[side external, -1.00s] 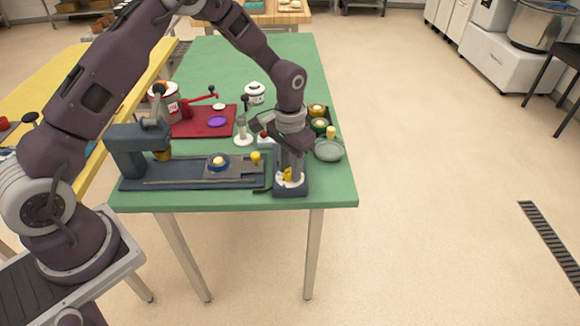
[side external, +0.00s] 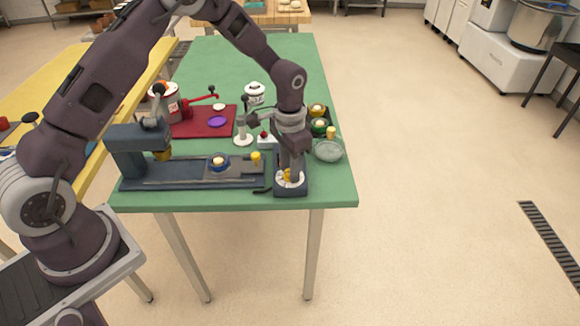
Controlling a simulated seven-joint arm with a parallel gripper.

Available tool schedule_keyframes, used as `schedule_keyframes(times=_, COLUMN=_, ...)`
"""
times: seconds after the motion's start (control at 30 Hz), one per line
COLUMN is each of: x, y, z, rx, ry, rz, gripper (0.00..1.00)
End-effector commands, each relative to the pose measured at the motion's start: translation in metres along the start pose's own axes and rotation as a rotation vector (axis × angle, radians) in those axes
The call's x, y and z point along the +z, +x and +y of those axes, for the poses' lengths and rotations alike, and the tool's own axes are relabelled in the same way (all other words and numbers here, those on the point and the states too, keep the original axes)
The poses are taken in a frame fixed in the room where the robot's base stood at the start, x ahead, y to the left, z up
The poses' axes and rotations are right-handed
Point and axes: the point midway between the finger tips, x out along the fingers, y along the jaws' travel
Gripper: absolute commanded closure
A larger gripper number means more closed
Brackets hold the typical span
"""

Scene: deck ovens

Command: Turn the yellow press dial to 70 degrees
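The yellow press dial (side external: 287,176) sits on a white round face on top of a dark blue box at the table's near edge. My gripper (side external: 290,170) points down right at the dial, with its fingers hiding part of it. I cannot tell whether the fingers grip the dial or only stand around it. The dial's exact angle and any scale marks are too small to read.
The dark blue press (side external: 128,150) with its long base lies left of the dial box. A red mat (side external: 190,128) holds a purple disc. A glass dish (side external: 328,151) and small bowls stand to the right.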

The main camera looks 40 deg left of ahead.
Motion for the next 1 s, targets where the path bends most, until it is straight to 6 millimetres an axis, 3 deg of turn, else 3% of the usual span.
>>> schedule_keyframes(times=0.03, x=0.000, y=0.000, z=0.000, rx=0.000, ry=0.000, rz=0.001, gripper=0.57)
schedule_keyframes(times=0.1, x=0.000, y=0.000, z=0.000, rx=0.000, ry=0.000, rz=0.001, gripper=0.48)
schedule_keyframes(times=0.37, x=0.000, y=-0.001, z=0.000, rx=0.000, ry=-0.001, rz=0.000, gripper=0.48)
schedule_keyframes(times=0.47, x=-0.001, y=-0.012, z=0.000, rx=-0.001, ry=-0.001, rz=0.003, gripper=0.48)
schedule_keyframes(times=0.7, x=-0.001, y=-0.059, z=-0.001, rx=-0.001, ry=-0.001, rz=0.003, gripper=0.48)
schedule_keyframes(times=1.0, x=0.000, y=-0.071, z=0.000, rx=0.000, ry=-0.001, rz=0.001, gripper=0.48)
